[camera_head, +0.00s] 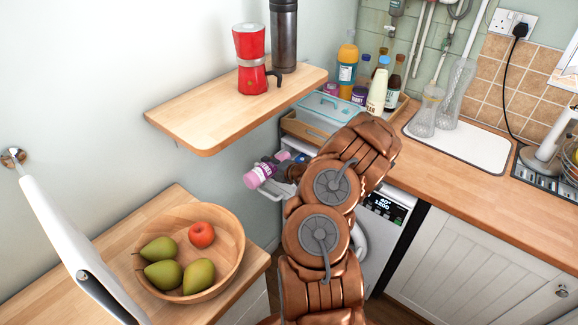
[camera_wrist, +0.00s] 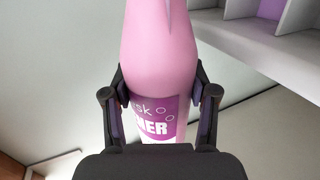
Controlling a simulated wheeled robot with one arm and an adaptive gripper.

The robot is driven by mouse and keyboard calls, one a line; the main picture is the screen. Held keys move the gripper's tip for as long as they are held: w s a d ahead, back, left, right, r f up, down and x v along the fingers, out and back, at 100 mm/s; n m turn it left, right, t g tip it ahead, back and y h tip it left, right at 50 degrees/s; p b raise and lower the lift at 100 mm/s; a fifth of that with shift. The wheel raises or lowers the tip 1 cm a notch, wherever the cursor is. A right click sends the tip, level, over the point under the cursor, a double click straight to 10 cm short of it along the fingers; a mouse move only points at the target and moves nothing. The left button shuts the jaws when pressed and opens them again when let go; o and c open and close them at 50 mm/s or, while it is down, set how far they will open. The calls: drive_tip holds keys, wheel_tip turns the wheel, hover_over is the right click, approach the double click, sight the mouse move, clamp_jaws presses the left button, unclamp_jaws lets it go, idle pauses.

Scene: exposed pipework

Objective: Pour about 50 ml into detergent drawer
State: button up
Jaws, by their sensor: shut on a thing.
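My gripper (camera_wrist: 160,112) is shut on a pink bottle (camera_wrist: 159,50) with a purple label ending in "NER". The open detergent drawer (camera_wrist: 270,30) shows at the upper right in the wrist view, with pale walls and a purple patch in one compartment. In the head view the drawer (camera_head: 271,193) sticks out from the washing machine (camera_head: 386,207), partly hidden by the bottle and my arm. I cannot tell whether liquid is flowing.
A wooden shelf (camera_head: 190,122) with a red moka pot (camera_head: 250,58) and a dark flask (camera_head: 284,35) overhangs to the upper left. A fruit bowl (camera_head: 228,262) stands on the lower-left counter. Bottles and a wooden tray (camera_head: 306,134) crowd the counter above the machine.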

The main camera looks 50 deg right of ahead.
drive_tip(key=shift+f+b, duration=0.15)
drive_tip(key=shift+b, duration=0.25)
drive_tip(key=n+h+b, duration=0.1)
drive_tip(key=b, duration=0.3)
drive_tip(key=shift+w+a+f, duration=0.1)
drive_tip(key=b, duration=0.3)
drive_tip(key=shift+a+n, duration=0.2)
drive_tip(key=shift+n, duration=0.2)
drive_tip(key=shift+r, duration=0.4)
drive_tip(key=shift+a+f+b, duration=0.1)
drive_tip(key=shift+f+b, duration=0.05)
drive_tip(key=shift+b, duration=0.7)
drive_tip(key=b, duration=0.3)
drive_tip(key=shift+a+n+h+b, duration=0.25)
drive_tip(key=shift+n+h+b, duration=0.05)
drive_tip(key=shift+n+b, duration=0.1)
drive_tip(key=b, duration=0.4)
drive_tip(key=shift+d+n+h, duration=0.1)
drive_tip(key=shift+n+h, duration=0.2)
drive_tip(key=shift+d+r+b, duration=0.1)
drive_tip(key=shift+r+b, duration=0.15)
drive_tip(key=shift+b, duration=0.65)
